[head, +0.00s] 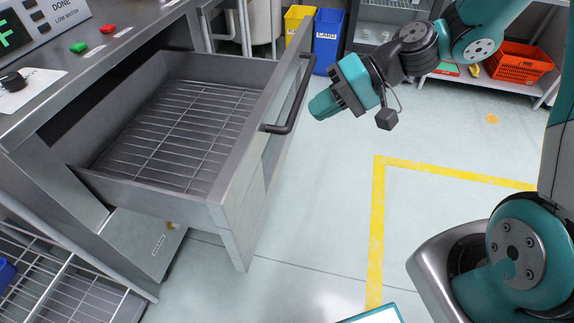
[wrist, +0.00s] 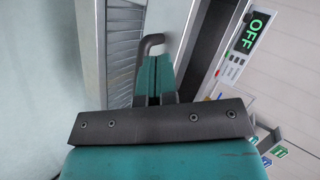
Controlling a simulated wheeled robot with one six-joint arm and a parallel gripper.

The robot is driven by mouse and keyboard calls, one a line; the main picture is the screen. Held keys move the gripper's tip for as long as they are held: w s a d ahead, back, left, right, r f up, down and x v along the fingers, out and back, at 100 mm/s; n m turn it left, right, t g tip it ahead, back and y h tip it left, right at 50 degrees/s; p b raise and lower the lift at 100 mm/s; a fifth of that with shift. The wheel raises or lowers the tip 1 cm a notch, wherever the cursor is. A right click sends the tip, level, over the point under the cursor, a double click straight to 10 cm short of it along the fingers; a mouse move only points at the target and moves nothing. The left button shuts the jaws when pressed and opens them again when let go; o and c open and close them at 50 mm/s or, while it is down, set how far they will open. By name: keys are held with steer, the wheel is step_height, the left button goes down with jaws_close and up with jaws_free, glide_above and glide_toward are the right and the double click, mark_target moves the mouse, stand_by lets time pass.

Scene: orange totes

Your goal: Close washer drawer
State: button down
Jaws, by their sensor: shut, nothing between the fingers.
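The washer drawer (head: 262,185) is pulled out of the grey metal washer (head: 40,100). Its wire rack floor (head: 175,130) looks empty. A dark bar handle (head: 292,112) runs along the drawer's front face. My gripper (head: 322,105) is shut and empty, just to the right of the handle's far part, and seems apart from it in the head view. In the wrist view my gripper's closed fingers (wrist: 152,80) point towards the drawer front, with the end of the handle (wrist: 150,43) just beyond their tips. The wrist view does not settle whether they touch.
A panel with a green-lit display (head: 18,30) and buttons sits on the washer's top. Yellow (head: 297,20) and blue (head: 328,40) bins stand behind the drawer. An orange basket (head: 518,62) rests on a low shelf at the back right. The floor right of the drawer is clear.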

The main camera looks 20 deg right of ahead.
steer(key=w+d+f+m+t+y+b, duration=0.1)
steer(key=w+d+f+m+t+b, duration=0.25)
steer(key=f, duration=0.45)
steer(key=w+d+f+m+t+y+b, duration=0.1)
steer(key=w+d+f+m+t+b, duration=0.25)
steer(key=f, duration=0.55)
steer(key=g+b, duration=0.1)
steer(key=b, duration=0.1)
glide_toward(277, 141)
steer(key=shift+n, duration=0.3)
steer(key=x, duration=0.6)
steer(key=shift+f, duration=0.15)
steer(key=shift+w+a, duration=0.3)
steer(key=shift+a, duration=0.15)
